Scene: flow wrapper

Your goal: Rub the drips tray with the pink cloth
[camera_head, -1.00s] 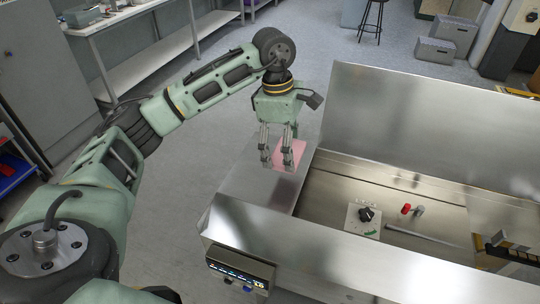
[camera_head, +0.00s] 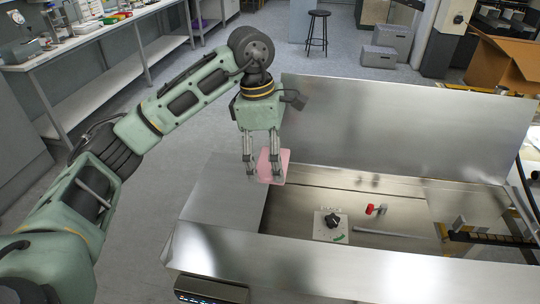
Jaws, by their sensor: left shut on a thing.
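The pink cloth (camera_head: 270,160) is in the fingers of my left gripper (camera_head: 262,172), which is shut on it. The cloth hangs flat and roughly upright between and behind the fingers. It is over the inner edge of the flat steel plate (camera_head: 215,200) at the left end of the machine. I cannot tell whether it touches the metal. The long recessed steel bed (camera_head: 385,205) lies to the right, and I cannot tell which of these surfaces is the drips tray. My right gripper is not in view.
A tall steel panel (camera_head: 400,125) stands along the back of the bed. A black knob (camera_head: 332,220), a red piece (camera_head: 369,209) and a thin bar (camera_head: 388,233) sit in the bed. A front steel wall (camera_head: 330,258) borders it. A cluttered bench (camera_head: 85,35) stands at the back left.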

